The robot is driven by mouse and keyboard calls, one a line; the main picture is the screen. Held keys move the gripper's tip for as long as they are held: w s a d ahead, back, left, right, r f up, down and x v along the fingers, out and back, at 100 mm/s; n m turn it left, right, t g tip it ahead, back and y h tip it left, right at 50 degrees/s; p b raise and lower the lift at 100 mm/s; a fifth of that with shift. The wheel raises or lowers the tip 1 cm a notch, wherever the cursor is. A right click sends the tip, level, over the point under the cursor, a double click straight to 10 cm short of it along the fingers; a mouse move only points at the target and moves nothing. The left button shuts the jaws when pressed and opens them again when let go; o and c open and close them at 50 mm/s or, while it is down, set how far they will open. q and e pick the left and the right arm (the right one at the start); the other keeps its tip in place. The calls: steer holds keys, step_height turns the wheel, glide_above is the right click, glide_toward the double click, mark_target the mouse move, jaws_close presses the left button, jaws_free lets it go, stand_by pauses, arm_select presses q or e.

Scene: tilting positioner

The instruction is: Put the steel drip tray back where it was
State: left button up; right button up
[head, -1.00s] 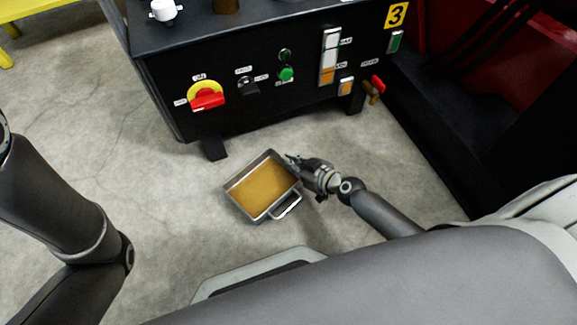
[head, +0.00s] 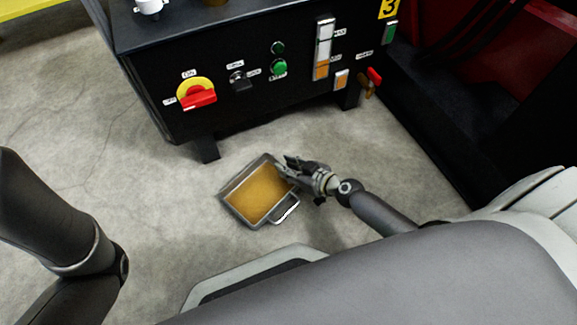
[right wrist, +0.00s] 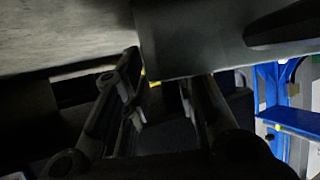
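The steel drip tray (head: 233,212) is a shallow grey pan with a brown-yellow bottom or content and a loop handle on its near right side. It shows in the middle of the head view, over the floor in front of the black cabinet. My right gripper (head: 287,167) is at its far right rim. In the right wrist view, a grey surface, apparently the tray (right wrist: 195,40), lies at the fingertips (right wrist: 160,82) and partly covers one finger. A gap shows between the fingers; their grip on the rim is unclear. My left gripper is out of view.
The black cabinet (head: 225,115) stands behind the tray, with a red rotary switch (head: 198,94), green buttons and a red-handled valve (head: 373,77). Its foot (head: 207,149) is just beyond the tray. Bare concrete floor (head: 150,215) lies left of the tray.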

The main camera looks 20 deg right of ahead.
steer(key=shift+r, duration=0.2)
steer(key=v, duration=1.2)
steer(key=shift+p, duration=0.4)
